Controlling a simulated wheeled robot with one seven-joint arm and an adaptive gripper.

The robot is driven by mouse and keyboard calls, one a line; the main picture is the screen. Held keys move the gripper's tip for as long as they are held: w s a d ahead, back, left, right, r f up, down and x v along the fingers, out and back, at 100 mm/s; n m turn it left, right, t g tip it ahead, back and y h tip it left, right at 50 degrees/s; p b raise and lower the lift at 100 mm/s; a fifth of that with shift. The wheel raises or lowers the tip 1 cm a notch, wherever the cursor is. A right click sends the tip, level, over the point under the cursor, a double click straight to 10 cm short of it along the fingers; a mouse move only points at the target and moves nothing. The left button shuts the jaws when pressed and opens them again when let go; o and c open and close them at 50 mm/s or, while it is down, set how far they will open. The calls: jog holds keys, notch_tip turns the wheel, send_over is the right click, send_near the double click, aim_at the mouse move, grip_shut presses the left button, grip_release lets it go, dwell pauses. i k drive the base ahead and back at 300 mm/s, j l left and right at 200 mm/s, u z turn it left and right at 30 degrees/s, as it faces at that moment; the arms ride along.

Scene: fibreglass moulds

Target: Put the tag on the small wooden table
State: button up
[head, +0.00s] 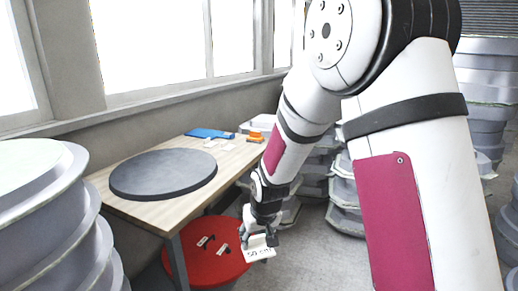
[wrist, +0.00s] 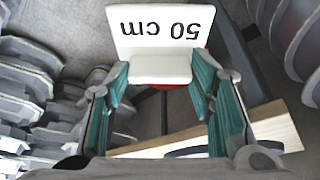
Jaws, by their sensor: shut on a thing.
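The tag (wrist: 160,30) is a white folded card reading "50 cm", upside down in the wrist view. My gripper (wrist: 162,82) is shut on the tag's near part, with a green-padded finger on each side. In the head view my gripper (head: 258,236) holds the tag (head: 259,253) in front of the right edge of a round red stool (head: 206,270). The wooden table (head: 226,160) stands by the windows, to the left of and beyond my gripper. It also shows at the bottom of the wrist view (wrist: 280,128).
A large dark round disc (head: 163,173) covers much of the table's near half. Blue (head: 209,134) and orange (head: 255,137) items and small white pieces lie at its far end. Two dark-and-white items lie on the stool. Grey moulds (head: 60,245) stand at left; more are stacked behind my arm.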

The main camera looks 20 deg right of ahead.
aim_at(242, 151)
jog(key=i+l+z, duration=0.15)
jog(key=z, duration=0.25)
jog(key=i+z, duration=0.2)
jog(key=z, duration=0.15)
jog(key=i+l+z, duration=0.1)
jog(key=z, duration=0.3)
jog(key=i+u, duration=0.1)
jog(key=i, duration=0.25)
jog(key=i+l+u, duration=0.1)
jog(key=i, duration=0.25)
jog(key=i+l+u, duration=0.2)
jog(key=u, duration=0.3)
jog(key=i+l+u, duration=0.3)
jog(key=u, duration=0.2)
jog(key=i+l+u, duration=0.2)
jog(key=l+u, duration=0.3)
jog(key=j, duration=0.1)
